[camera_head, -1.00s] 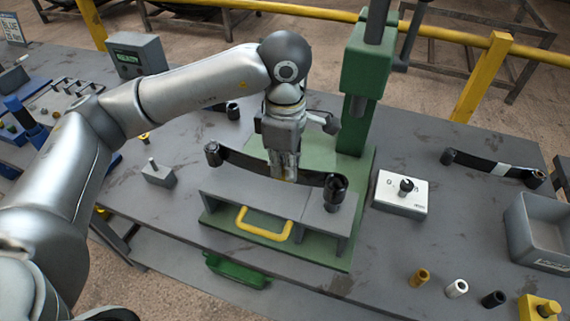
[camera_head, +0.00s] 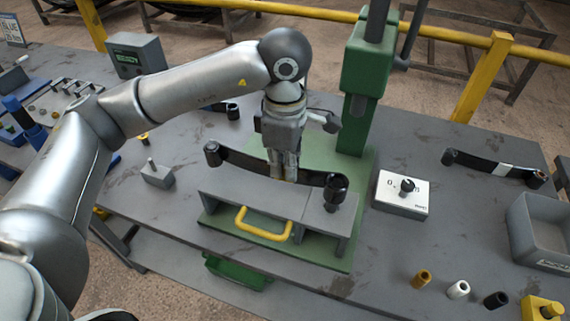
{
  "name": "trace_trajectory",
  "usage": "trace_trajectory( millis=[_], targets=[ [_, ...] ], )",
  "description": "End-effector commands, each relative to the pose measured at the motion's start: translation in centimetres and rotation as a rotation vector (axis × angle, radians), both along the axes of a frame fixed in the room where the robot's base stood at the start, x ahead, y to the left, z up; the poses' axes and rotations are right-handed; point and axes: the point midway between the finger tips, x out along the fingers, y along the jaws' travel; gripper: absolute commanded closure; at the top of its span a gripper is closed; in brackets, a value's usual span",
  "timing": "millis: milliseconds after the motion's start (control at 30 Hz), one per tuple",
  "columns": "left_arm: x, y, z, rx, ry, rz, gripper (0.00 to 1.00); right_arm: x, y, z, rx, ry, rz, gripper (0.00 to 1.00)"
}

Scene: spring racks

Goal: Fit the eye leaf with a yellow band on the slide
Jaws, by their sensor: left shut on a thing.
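My left gripper (camera_head: 283,172) is shut on the middle of a long dark eye leaf (camera_head: 245,164). The leaf has a rolled eye at each end; only a trace of a yellowish band shows by the fingers, which hide most of it. The leaf lies over the grey slide (camera_head: 222,189), which has a yellow handle (camera_head: 262,225) at its front. The leaf's right eye is at a dark upright part (camera_head: 337,190) on the slide's right side; I cannot tell whether they touch. The left eye sticks out past the slide. My right gripper is not in view.
A green press (camera_head: 362,90) stands behind the slide. To the right are a white-topped gauge block (camera_head: 400,194), a white-banded leaf (camera_head: 480,164) and a grey bin (camera_head: 540,235). Small yellow, white and black bushings (camera_head: 458,289) stand at the front right. A small grey block (camera_head: 158,175) stands left.

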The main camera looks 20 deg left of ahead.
Motion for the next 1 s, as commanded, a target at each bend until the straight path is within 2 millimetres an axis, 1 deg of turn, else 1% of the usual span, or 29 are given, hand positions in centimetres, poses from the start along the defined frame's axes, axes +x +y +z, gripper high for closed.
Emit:
trace_trajectory(
  millis=[467,1000],
  targets=[
    [0.07,-0.03,0.21,-0.002,-0.004,0.000,1.00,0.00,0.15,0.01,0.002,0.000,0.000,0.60],
    [0.06,-0.02,0.19,-0.002,-0.004,0.000,1.00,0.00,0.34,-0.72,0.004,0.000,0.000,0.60]
  ],
)
